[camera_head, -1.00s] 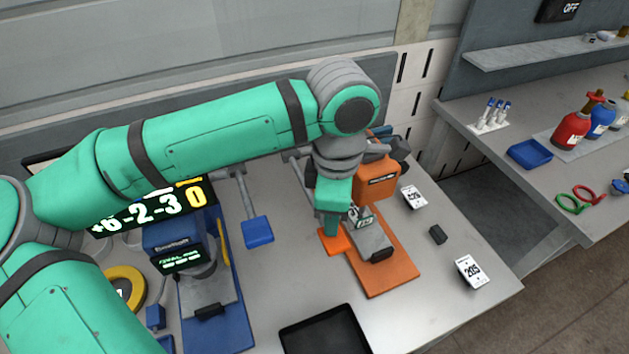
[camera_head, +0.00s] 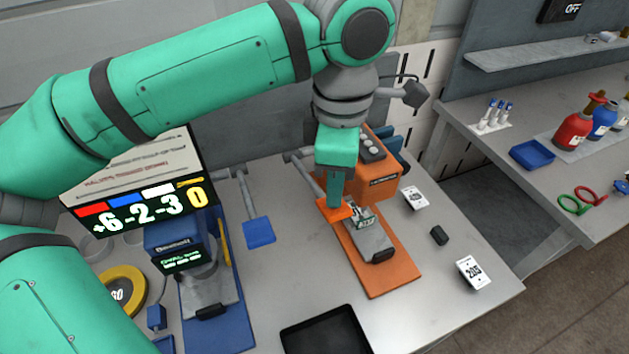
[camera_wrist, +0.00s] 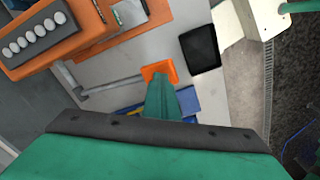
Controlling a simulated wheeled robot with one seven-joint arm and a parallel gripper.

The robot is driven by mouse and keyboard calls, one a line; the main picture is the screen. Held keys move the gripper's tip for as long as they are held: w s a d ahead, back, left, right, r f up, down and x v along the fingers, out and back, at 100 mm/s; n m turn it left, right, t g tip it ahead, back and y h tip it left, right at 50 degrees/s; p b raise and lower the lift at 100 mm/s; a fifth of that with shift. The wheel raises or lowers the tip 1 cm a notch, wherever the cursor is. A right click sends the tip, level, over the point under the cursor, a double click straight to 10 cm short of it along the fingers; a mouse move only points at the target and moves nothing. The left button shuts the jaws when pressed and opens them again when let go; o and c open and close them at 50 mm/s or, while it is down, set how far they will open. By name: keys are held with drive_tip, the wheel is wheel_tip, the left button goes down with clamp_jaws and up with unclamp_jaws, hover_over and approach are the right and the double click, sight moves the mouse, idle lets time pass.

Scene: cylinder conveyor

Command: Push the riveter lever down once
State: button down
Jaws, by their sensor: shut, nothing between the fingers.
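An orange machine (camera_head: 368,185) with an orange base plate stands at the centre right of the bench. Its grey lever arm ends in an orange paddle (camera_head: 338,211), which sits raised above the bench. My gripper (camera_head: 335,201) is shut and empty, pointing down with its tips at the paddle. In the wrist view the tips (camera_wrist: 161,78) overlap the orange paddle (camera_wrist: 160,70); I cannot tell whether they touch. A blue machine (camera_head: 172,238) stands to the left, with its own lever and blue paddle (camera_head: 258,231). No readable label shows which machine is the riveter.
A black tray (camera_head: 325,333) lies at the bench's front edge. A score screen (camera_head: 140,205) and a yellow ring (camera_head: 122,290) are at left. A second bench (camera_head: 510,185) stands right.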

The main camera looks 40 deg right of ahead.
drive_tip(key=shift+r, duration=1.5)
drive_tip(key=shift+s+d+r, duration=0.1)
drive_tip(key=shift+s+r, duration=0.05)
drive_tip(key=shift+r, duration=0.3)
